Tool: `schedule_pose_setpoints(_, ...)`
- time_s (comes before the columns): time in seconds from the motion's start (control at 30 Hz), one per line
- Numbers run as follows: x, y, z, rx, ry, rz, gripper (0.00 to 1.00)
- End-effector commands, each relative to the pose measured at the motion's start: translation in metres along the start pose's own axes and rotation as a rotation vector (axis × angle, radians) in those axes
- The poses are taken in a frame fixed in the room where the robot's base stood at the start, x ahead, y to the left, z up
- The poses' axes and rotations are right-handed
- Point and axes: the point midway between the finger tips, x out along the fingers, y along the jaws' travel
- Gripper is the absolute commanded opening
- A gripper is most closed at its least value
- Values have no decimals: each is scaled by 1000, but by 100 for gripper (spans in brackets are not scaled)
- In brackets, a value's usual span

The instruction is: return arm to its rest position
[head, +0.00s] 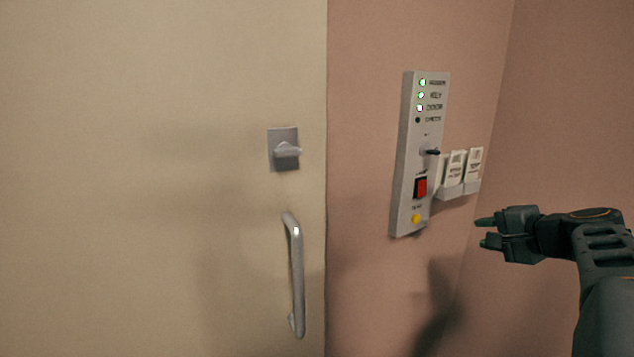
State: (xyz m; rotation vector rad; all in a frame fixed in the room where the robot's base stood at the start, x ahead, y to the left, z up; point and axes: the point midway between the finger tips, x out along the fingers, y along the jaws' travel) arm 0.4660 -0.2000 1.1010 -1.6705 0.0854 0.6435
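My gripper (485,233) is at the right side of the head view, with its fingers pointing left. Its two fingertips, greenish at the ends, are apart with a small gap and nothing between them. It is to the right of and slightly below the grey control panel (421,150), apart from it as seen here. My arm comes in from the lower right edge, and its base end is out of view.

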Motion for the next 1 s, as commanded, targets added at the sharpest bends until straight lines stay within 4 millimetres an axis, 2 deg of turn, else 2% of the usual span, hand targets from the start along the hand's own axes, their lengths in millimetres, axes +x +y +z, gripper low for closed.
schedule_pose_setpoints(0.03,5,17,25,-59,-30,127,34)
schedule_pose_setpoints(0.1,10,46,61,-171,-80,307,34)
schedule_pose_setpoints(0.2,5,80,112,-383,-168,528,34)
schedule_pose_setpoints(0.3,-11,102,158,-636,-263,692,34)
schedule_pose_setpoints(0.4,-28,113,194,-879,-346,783,34)
schedule_pose_setpoints(0.5,-39,113,219,-1030,-402,799,34)
schedule_pose_setpoints(0.63,-44,98,240,-1118,-430,755,34)
schedule_pose_setpoints(0.77,-44,90,249,-1154,-440,729,34)
schedule_pose_setpoints(1.0,-42,90,251,-1158,-446,726,34)
